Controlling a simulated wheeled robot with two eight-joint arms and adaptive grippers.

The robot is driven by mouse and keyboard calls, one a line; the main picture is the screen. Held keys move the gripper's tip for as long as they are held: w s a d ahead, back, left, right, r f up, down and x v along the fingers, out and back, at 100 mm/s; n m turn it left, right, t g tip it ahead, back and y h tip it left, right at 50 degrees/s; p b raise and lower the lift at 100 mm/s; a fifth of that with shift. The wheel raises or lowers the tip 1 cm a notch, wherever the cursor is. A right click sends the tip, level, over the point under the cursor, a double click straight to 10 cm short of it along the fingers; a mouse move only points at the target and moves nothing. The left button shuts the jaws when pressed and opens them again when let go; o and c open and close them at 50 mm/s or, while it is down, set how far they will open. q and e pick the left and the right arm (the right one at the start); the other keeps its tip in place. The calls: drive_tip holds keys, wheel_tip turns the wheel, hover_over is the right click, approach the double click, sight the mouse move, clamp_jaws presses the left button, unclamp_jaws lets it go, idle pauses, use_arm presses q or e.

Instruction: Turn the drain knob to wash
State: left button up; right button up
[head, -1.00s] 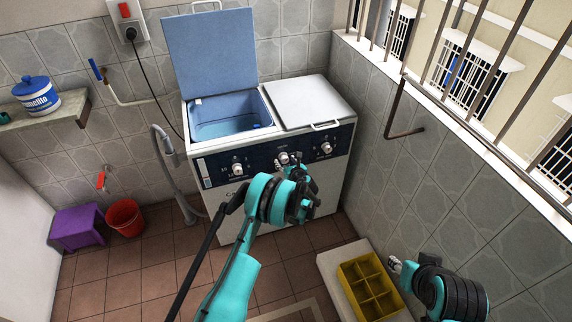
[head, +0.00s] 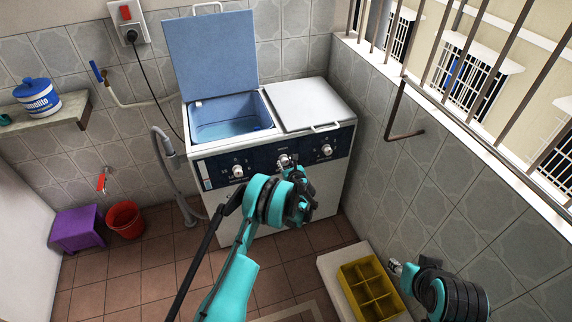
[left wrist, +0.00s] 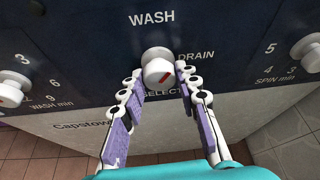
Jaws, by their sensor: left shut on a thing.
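In the head view the left gripper (head: 287,167) is at the panel and partly covers the knob. My right gripper (head: 396,267) is at the lower right, away from the washer; its fingers are too small to judge.
The washer (head: 225,163) has its left lid (head: 210,50) raised over a tub with water. Other knobs sit left (head: 238,171) and right (head: 326,150) of the drain knob. A yellow crate (head: 369,292) stands near my right arm. A grey hose (head: 166,150) runs beside the washer.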

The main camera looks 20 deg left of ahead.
use_arm(q)
drive_tip(key=n+t+h, duration=0.1)
drive_tip(key=n, duration=0.1)
drive_tip(key=shift+a+n, duration=0.1)
drive_tip(key=shift+n, duration=0.2)
drive_tip(key=shift+n+t+h, duration=0.6)
drive_tip(key=shift+n, duration=0.5)
drive_tip(key=o, duration=1.2)
drive_tip(key=shift+c, duration=0.2)
drive_tip(key=shift+s, duration=0.15)
drive_tip(key=v, duration=0.7)
drive_tip(key=shift+s, duration=0.2)
